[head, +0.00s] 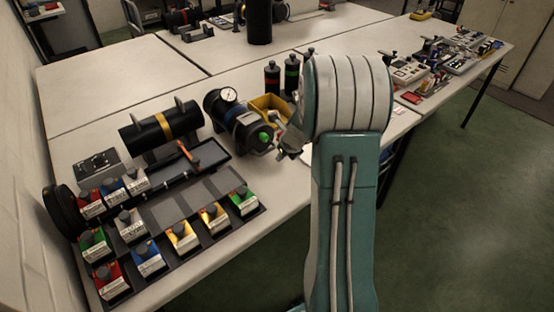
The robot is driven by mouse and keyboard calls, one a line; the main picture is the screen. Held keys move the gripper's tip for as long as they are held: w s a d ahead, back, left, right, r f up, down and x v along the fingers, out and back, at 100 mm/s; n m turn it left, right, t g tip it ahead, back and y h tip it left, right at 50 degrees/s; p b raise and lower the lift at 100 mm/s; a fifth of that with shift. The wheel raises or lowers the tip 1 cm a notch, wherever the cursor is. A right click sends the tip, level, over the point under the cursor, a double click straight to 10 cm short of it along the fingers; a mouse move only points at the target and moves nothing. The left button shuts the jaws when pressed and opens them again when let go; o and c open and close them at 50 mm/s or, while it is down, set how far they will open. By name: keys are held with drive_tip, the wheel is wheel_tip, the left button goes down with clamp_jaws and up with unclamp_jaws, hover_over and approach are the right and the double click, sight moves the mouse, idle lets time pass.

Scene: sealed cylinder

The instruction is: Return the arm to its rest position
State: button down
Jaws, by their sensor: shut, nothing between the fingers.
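My arm rises in the right middle of the head view, with a teal link and a large pale ribbed joint. My gripper (284,149) shows only partly as grey metal left of that joint; it is shut and empty, and the joint hides the rest of it. Near it on the table is a dark cylinder with a round gauge (228,95) and a green end piece (265,136). I cannot tell whether my gripper touches it. A black cylinder with a yellow band (165,126) rests in a stand to the left.
A tray of colored labelled blocks (172,212) lies at the table's front left. A yellow bin (268,106) and two dark bottles (272,78) stand behind my gripper. Cluttered devices (440,58) cover the right table. Green floor (460,210) is open at right.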

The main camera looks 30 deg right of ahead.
drive_tip(key=d+v, duration=0.1)
drive_tip(key=v, duration=0.5)
drive_tip(key=s+a+r+n, duration=0.4)
drive_tip(key=a+r+n, duration=0.2)
drive_tip(key=a+n, duration=0.2)
drive_tip(key=s+a+r+n, duration=0.3)
drive_tip(key=a+r+n, duration=0.3)
drive_tip(key=a+n, duration=0.25)
drive_tip(key=s+a+r+n, duration=0.1)
drive_tip(key=s+a+n, duration=0.3)
drive_tip(key=s+n, duration=0.3)
drive_tip(key=s+a+r+n, duration=0.2)
drive_tip(key=s+a+n, duration=0.2)
drive_tip(key=s+n, duration=0.4)
drive_tip(key=n, duration=0.3)
drive_tip(key=shift+a+h, duration=0.3)
